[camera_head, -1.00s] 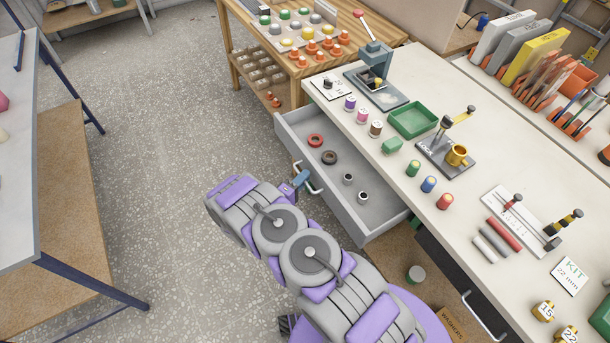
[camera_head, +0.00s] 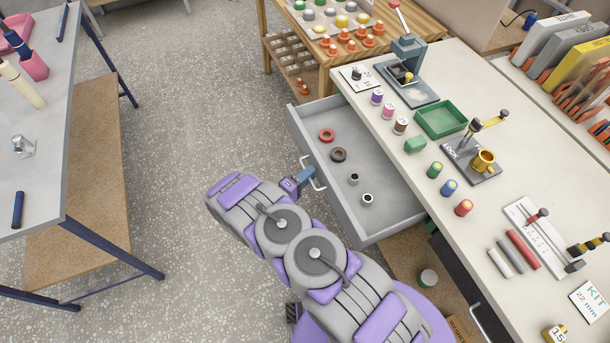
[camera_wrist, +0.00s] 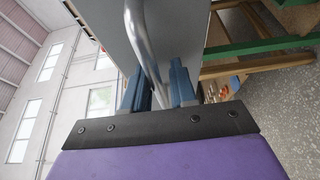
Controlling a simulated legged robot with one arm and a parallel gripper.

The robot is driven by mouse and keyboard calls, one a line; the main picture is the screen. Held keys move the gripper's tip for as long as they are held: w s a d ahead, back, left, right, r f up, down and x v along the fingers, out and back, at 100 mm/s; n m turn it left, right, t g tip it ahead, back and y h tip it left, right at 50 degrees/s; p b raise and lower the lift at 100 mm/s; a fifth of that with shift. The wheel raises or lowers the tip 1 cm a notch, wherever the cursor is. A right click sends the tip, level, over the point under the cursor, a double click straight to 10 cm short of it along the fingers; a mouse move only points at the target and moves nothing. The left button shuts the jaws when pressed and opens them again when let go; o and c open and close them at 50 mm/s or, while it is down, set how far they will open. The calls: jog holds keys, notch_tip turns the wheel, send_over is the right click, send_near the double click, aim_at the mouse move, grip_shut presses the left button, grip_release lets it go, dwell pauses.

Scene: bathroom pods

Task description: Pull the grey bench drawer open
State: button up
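The grey bench drawer (camera_head: 393,224) stands well out from the white-topped bench (camera_head: 470,108), its inside showing. It holds a red ring (camera_head: 327,135), a dark brown ring (camera_head: 338,155) and two small metal bushings (camera_head: 368,199). My gripper (camera_head: 307,175) is at the silver bar handle (camera_head: 319,182) on the drawer's front. In the wrist view, the handle (camera_wrist: 137,35) runs down between my two blue fingers (camera_wrist: 158,92), which appear closed about it. The exact contact is partly hidden. The grey drawer front (camera_wrist: 180,35) is close beyond the fingers.
A grey table (camera_head: 50,150) with a lower wooden shelf stands at left, with open floor (camera_head: 190,130) between it and my arm. A wooden table (camera_head: 300,55) stands behind the drawer. The bench top carries spools, a green tray (camera_head: 441,119) and a lock fixture (camera_head: 470,160).

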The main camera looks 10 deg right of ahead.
jog(key=shift+o, duration=0.7)
jog(key=shift+d+f, duration=0.1)
jog(key=shift+d, duration=0.05)
jog(key=shift+o, duration=0.7)
jog(key=p+v, duration=0.2)
jog(key=v, duration=1.6)
jog(key=shift+w+a+p, duration=0.25)
jog(key=shift+w+p, duration=0.05)
jog(key=shift+p, duration=0.1)
jog(key=shift+a+f, duration=0.15)
jog(key=shift+a, duration=0.1)
